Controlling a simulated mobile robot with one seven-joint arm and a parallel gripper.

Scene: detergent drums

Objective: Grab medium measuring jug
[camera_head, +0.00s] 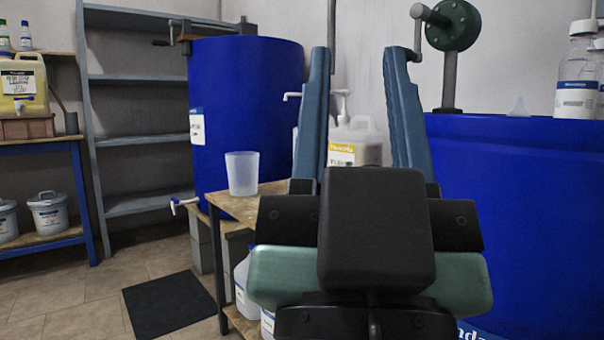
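A translucent whitish jug or cup (242,173) stands upright near the left end of a wooden table (216,202). No handle or markings can be made out on it, and I cannot tell its size class. My gripper (357,65) is open, with its two blue fingers pointing up and spread wide. It is in the foreground, to the right of the jug and apart from it. Nothing is held between the fingers; a pump container (354,142) shows behind them. The gripper body hides much of the table.
A large blue drum (240,100) stands behind the table and another blue drum (520,200) is close on the right. Grey shelving (138,143) is empty at the left. A black mat (170,304) lies on the floor. Bottles (577,75) stand on the right drum.

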